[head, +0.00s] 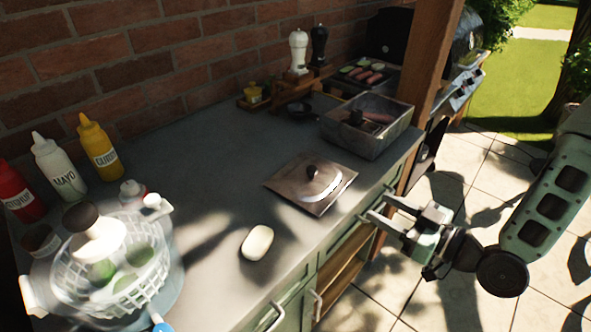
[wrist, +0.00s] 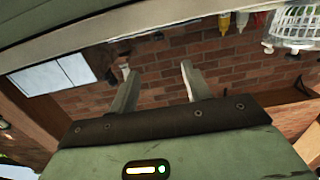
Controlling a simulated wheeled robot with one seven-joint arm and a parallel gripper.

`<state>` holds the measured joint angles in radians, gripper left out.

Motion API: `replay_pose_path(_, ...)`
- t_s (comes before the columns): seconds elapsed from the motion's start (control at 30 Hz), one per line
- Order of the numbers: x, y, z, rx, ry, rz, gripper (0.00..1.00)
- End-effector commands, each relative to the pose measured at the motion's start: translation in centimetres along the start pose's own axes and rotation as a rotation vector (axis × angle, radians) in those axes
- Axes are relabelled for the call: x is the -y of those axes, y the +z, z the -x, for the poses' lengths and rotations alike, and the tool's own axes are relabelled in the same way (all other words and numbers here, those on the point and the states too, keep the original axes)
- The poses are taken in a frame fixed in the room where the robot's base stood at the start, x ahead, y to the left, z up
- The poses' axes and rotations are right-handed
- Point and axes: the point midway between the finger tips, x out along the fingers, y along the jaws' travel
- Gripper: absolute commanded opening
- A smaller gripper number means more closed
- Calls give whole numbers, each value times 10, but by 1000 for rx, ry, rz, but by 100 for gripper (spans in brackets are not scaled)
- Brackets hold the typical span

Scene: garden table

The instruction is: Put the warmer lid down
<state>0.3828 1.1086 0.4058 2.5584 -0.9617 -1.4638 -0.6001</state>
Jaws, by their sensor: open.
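The warmer lid (head: 290,180), a square metal cover with a dark knob, lies on the grey counter near its front edge. Bright sunlight falls on its right part. The warmer (head: 367,145), a rectangular metal box, stands open just behind and to the right of the lid, with food partly visible inside. My gripper (head: 377,204) is to the right of the lid, off the counter's front edge and apart from the lid. Its two fingers are spread and empty; they also show apart in the wrist view (wrist: 158,75). I cannot make out the lid for certain in the wrist view.
A pale oval object (head: 257,242) lies left of the lid. A salad spinner (head: 110,265) and sauce bottles (head: 98,148) stand at the left. Pepper and salt mills (head: 299,52) stand at the back. A wooden post (head: 432,75) rises beside the warmer. The middle counter is clear.

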Motion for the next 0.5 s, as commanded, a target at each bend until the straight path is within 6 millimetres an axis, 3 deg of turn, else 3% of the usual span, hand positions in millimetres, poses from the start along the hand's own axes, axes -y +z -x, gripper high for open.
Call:
replay_pose_path(0.33, -1, 7, -35, -5, -1, 6, 48)
replay_pose_path(0.5, 1, 1, -55, -5, -2, 2, 48)
